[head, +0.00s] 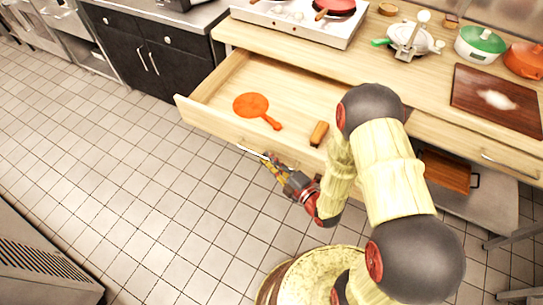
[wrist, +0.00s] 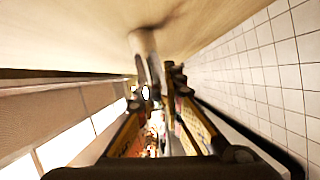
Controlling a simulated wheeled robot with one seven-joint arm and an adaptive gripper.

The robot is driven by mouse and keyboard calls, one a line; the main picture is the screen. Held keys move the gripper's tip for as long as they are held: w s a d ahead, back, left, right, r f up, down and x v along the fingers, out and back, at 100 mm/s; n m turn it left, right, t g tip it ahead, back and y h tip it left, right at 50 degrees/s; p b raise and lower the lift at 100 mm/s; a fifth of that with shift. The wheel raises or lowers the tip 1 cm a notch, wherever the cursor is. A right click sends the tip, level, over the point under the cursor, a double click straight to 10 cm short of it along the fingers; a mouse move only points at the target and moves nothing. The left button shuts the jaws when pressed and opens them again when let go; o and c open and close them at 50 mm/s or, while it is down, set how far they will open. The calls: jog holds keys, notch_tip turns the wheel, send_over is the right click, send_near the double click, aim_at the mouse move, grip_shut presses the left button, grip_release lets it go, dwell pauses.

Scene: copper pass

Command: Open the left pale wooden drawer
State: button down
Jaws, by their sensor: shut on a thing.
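The left pale wooden drawer (head: 208,120) stands well out from under the wooden counter in the head view. An orange skimmer-like utensil (head: 252,105) and a small brown wooden item (head: 319,133) lie inside it. My gripper (head: 264,158) is at the drawer's front, at the metal bar handle (head: 247,150). In the wrist view my gripper's fingers (wrist: 157,100) close around the handle (wrist: 146,62), close to the pale drawer front (wrist: 80,30). The part of the handle between the fingers is hidden.
The right drawer (head: 450,142) is shut. Black cabinets (head: 150,45) stand at the left. Tiled floor (head: 150,190) in front is clear.

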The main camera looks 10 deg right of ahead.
jog(key=shift+f, duration=0.1)
jog(key=c, duration=1.9)
grip_release()
jog(key=v, duration=0.7)
jog(key=shift+s, duration=0.2)
jog(key=shift+d, duration=0.15)
